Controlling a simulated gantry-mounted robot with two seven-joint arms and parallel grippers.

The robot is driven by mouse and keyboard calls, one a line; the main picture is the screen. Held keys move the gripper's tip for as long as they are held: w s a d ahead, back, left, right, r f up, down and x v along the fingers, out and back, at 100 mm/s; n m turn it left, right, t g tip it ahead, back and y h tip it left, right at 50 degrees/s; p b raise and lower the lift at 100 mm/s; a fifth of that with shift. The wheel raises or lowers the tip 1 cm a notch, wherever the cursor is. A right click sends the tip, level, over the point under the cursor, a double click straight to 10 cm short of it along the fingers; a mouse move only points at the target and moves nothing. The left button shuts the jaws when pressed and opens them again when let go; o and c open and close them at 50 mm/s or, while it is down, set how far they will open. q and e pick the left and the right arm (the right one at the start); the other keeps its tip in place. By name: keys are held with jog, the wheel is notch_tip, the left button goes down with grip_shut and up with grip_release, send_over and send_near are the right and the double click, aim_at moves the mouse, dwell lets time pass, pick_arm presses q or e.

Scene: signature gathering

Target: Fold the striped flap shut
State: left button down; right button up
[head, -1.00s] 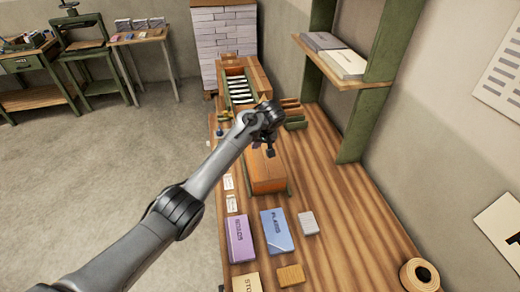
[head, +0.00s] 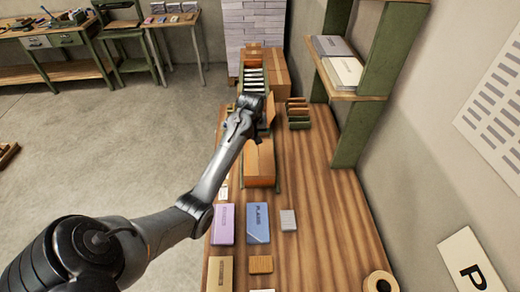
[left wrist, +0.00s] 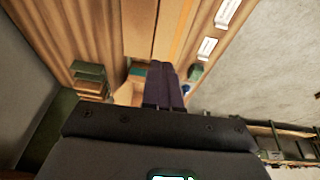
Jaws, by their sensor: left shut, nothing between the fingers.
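An orange-brown cardboard box (head: 259,165) lies lengthwise on the wooden bench; its top also shows in the left wrist view (left wrist: 140,35), with an orange stripe along one side. A tan flap (head: 271,110) stands up at the box's far end, partly hidden by my arm. I cannot make out stripes on it. My left gripper (head: 240,133) is over the far end of the box, beside that flap. In the left wrist view its dark fingers (left wrist: 164,82) are together and empty, near the box's end. Whether they touch the flap I cannot tell. My right gripper is in neither view.
A roller rack (head: 253,80) stands beyond the box. Green-and-brown holders (head: 298,113) stand right of it. Purple (head: 223,225) and blue (head: 257,222) books, a grey block (head: 288,220) and a tape roll (head: 381,283) lie nearer. A shelf (head: 345,92) overhangs the right; the bench's right middle is clear.

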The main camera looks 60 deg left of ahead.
pick_arm(q)
send_over(257, 155)
jog(key=s+d, duration=0.1)
notch_tip(257, 155, down, 11)
jog(key=shift+r+p, duration=0.2)
jog(key=shift+p, duration=0.15)
jog(key=shift+w+d+f, duration=0.1)
jog(key=shift+f, duration=0.7)
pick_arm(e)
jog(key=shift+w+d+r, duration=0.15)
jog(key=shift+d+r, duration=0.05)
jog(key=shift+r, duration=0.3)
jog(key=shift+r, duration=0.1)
